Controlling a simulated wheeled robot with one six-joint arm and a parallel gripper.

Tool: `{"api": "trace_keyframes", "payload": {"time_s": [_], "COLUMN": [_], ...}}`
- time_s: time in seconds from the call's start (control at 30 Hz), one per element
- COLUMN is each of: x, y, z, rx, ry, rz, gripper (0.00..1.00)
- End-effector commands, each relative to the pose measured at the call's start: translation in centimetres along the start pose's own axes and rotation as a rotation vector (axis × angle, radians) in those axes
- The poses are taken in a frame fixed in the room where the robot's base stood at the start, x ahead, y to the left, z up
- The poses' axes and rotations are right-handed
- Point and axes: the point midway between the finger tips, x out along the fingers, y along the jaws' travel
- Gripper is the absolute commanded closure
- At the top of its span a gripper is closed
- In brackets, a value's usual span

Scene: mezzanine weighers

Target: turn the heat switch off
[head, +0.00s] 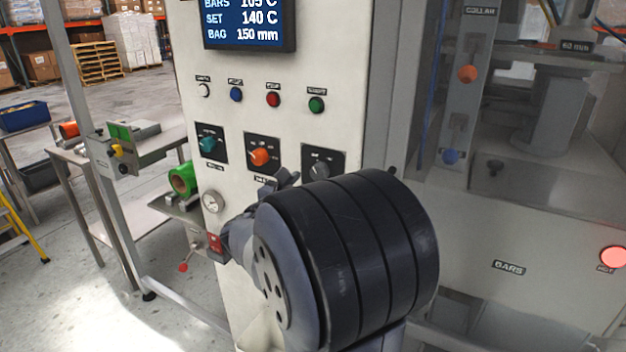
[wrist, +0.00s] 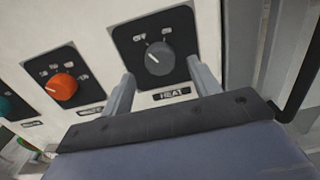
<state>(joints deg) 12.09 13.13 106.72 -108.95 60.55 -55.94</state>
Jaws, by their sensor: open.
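The heat switch is a grey knob (wrist: 158,57) on a black plate, with a HEAT label (wrist: 171,94) below it. OFF is marked at the plate's upper left and ON near the top. A short pale line on the knob seems to slant to the upper left; its exact setting is hard to tell. In the head view the knob (head: 321,169) is the rightmost of three. My gripper (wrist: 163,87) is open and empty, its fingers below and to either side of the knob. I see no contact. In the head view my wrist hides most of the gripper.
An orange knob (wrist: 62,87) sits close left of the heat switch, and a teal knob (head: 208,143) farther left. Several buttons and a display (head: 249,22) are above. A red lamp (head: 614,257) glows at right. A gauge (head: 212,202) is lower left.

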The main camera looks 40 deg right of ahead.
Motion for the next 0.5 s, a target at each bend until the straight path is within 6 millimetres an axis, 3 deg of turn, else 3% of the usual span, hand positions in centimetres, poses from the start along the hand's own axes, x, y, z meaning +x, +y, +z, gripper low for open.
{"api": "trace_keyframes", "payload": {"time_s": [0.2, 0.5], "x": [-4.3, -7.3], "y": [0.1, 0.1], "z": [-0.1, -0.1], "rx": [0.001, -0.001], "ry": [0.0, 0.001], "rz": [0.006, 0.002], "gripper": [0.42, 0.42]}}
